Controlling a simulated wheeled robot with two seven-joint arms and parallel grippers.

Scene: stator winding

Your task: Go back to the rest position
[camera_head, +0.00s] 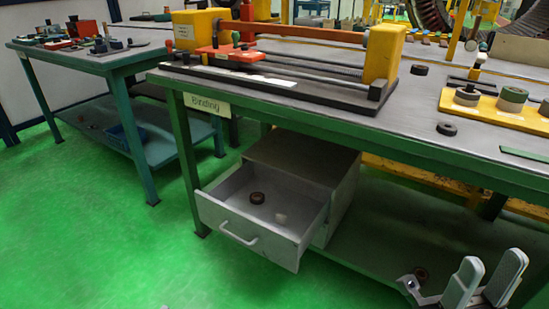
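My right gripper (492,270) is at the bottom right corner, in front of the green workbench. Its two grey fingers point up and stand apart, with nothing seen between them. My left gripper is not in view.
The green workbench (330,108) carries a yellow and red winding fixture (383,52) and a yellow tray (520,119) of round parts. Below it a grey drawer (262,232) stands pulled open, with a dark ring (257,198) and a small pale piece (281,218) inside. Green floor is clear at left.

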